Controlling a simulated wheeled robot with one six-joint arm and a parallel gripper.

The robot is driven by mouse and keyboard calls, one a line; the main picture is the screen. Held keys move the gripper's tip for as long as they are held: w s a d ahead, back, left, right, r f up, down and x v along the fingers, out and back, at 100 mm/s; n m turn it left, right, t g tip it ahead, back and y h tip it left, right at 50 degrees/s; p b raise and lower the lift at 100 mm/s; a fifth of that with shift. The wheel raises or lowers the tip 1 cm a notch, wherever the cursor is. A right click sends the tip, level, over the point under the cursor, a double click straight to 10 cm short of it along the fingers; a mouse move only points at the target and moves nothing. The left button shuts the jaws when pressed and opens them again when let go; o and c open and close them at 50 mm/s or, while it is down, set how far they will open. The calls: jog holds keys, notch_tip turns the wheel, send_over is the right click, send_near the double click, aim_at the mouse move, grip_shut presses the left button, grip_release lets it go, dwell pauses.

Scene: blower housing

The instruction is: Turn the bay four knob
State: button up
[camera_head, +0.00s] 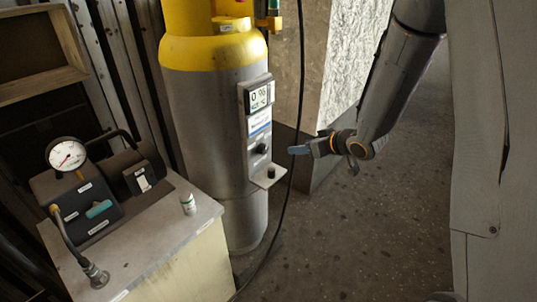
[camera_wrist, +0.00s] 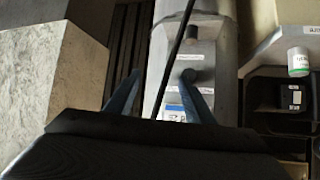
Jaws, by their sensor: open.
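A tall grey cylinder with a yellow top (camera_head: 210,95) carries a narrow control panel (camera_head: 250,112) with a display, a blue and white label and a dark knob (camera_head: 261,149). I cannot read any bay number. My gripper (camera_head: 297,150) is right of the panel in the head view, apart from it, with blue fingers pointing at it. In the wrist view my gripper (camera_wrist: 160,85) is open and empty. A dark round knob (camera_wrist: 188,76) appears near the right finger's tip, not between the fingers. Touch cannot be told there.
A thin black cable (camera_wrist: 178,50) crosses in front of the panel. A small shelf (camera_head: 266,180) with a black peg juts below the knob. A bench (camera_head: 140,245) with a gauge device and small bottle (camera_head: 188,204) stands left. Floor (camera_head: 370,230) at right is clear.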

aim_at(265, 151)
jog(key=shift+w+a+f+n+g+y+p, duration=0.15)
jog(key=shift+w+a+f+n+y, duration=0.4)
jog(key=shift+a, duration=1.35)
jog(key=shift+w+a+f+n+g+y+p, duration=0.15)
jog(key=shift+w+a+f+y, duration=0.75)
jog(key=shift+a, duration=0.95)
jog(key=shift+w+a+f+n+g+y+p, duration=0.2)
jog(key=shift+w+a+f+y, duration=0.5)
jog(key=shift+a, duration=1.2)
jog(key=shift+s+f, duration=0.2)
jog(key=shift+f, duration=0.05)
jog(key=c, duration=1.1)
